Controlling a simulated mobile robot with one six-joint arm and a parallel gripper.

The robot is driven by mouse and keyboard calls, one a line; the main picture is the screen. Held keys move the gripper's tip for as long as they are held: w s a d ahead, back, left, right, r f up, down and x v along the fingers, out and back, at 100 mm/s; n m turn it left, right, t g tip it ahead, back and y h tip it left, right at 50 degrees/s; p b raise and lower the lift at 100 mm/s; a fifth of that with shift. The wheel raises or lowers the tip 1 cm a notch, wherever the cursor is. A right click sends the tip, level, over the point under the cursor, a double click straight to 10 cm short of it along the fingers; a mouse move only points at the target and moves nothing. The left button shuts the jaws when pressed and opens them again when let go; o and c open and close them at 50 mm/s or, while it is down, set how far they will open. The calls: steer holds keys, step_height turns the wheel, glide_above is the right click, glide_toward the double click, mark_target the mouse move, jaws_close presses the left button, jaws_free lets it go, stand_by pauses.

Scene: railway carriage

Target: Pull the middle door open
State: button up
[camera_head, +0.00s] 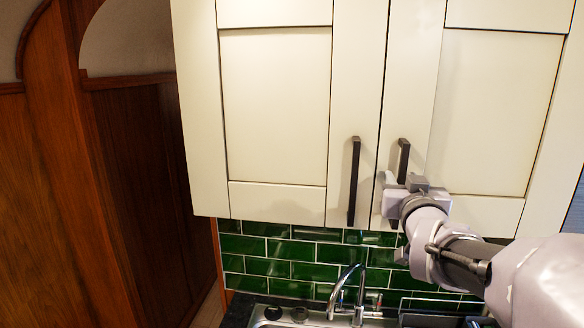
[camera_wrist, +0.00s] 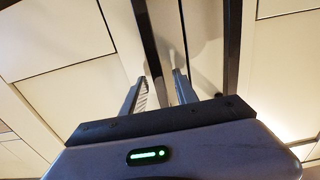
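A cream cabinet shows two panelled doors side by side. The right one (camera_head: 490,110), which I take as the middle door, has a dark upright bar handle (camera_head: 403,160) near its left edge. The left door (camera_head: 275,105) has a similar handle (camera_head: 354,180). Both doors look shut. My gripper (camera_head: 395,184) is at the lower part of the right door's handle and hides its bottom end. In the wrist view my gripper (camera_wrist: 158,90) has its two fingers apart, with a dark handle bar (camera_wrist: 147,40) running between them. Whether they touch it is unclear.
A second dark handle (camera_wrist: 232,45) stands close beside the fingers in the wrist view. Below the cabinet are green tiles (camera_head: 315,255), a curved metal tap (camera_head: 345,290) and a sink (camera_head: 290,316). A brown wooden wall (camera_head: 150,200) is at left.

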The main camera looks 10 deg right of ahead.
steer(key=shift+w+d+f, duration=0.1)
steer(key=shift+w+d, duration=0.05)
steer(key=shift+w, duration=0.4)
steer(key=shift+s, duration=0.1)
jaws_close()
stand_by(0.9)
